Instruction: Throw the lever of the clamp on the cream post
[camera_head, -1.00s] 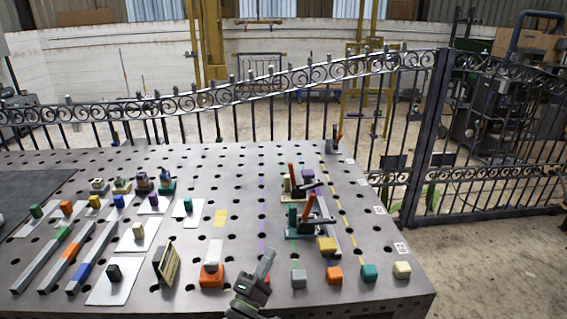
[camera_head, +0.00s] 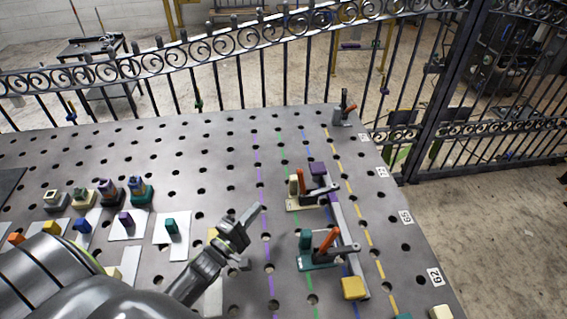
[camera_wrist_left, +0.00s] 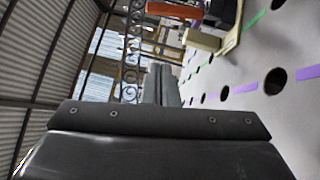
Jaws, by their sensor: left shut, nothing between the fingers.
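The clamp with the cream post (camera_head: 293,186) stands on a cream base (camera_head: 303,204) right of centre in the head view. Its red lever (camera_head: 302,180) stands nearly upright beside the post. In the left wrist view the cream post (camera_wrist_left: 202,40) and red lever (camera_wrist_left: 174,10) show at the top, partly cut off. My left gripper (camera_head: 258,209) is shut and empty, left of and nearer than this clamp, apart from it. Its fingers also show in the left wrist view (camera_wrist_left: 160,85). My right gripper is not in view.
A second clamp with a teal post (camera_head: 305,239) and tilted red lever (camera_head: 327,241) stands nearer.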

